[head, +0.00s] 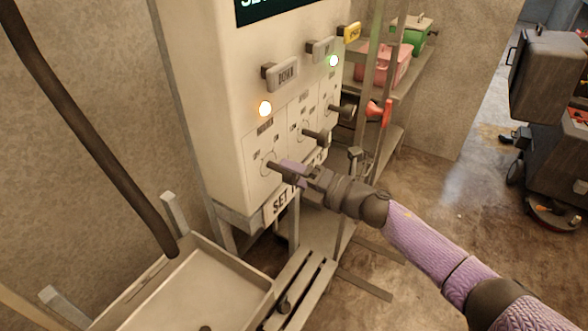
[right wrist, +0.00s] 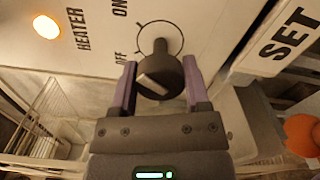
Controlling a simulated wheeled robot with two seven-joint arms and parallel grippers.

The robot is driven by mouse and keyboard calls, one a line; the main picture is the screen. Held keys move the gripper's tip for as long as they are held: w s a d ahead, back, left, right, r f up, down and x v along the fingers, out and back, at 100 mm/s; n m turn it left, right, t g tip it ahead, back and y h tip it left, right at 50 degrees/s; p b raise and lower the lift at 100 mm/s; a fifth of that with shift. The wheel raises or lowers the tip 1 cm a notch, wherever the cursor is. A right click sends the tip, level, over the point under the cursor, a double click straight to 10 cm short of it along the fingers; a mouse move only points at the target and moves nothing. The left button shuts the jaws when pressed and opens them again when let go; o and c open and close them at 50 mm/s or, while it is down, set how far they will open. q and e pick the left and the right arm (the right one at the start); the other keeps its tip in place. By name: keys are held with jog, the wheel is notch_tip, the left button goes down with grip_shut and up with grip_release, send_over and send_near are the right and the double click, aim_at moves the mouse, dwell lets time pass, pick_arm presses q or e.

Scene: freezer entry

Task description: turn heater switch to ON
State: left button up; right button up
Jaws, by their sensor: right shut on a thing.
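The heater switch (head: 273,166) is a dark round knob on the lower left of the cream control panel (head: 228,100). In the right wrist view the knob (right wrist: 160,70) has a pale mark on its end, beside printed HEATER, ON and OFF labels. I cannot tell for sure which label the mark points to. My right gripper (head: 291,173) is shut on this knob. Its two purple fingers lie either side of it in the right wrist view (right wrist: 158,88). An amber lamp (head: 265,108) glows above the switch. My left gripper is not in view.
A SET sign (head: 279,204) hangs just below the gripper. A pale tray (head: 190,290) stands lower left. A red-orange object (head: 375,112) is right.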

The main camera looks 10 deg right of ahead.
jog(key=shift+m, duration=0.3)
dwell(0.4)
jog(key=o, duration=1.3)
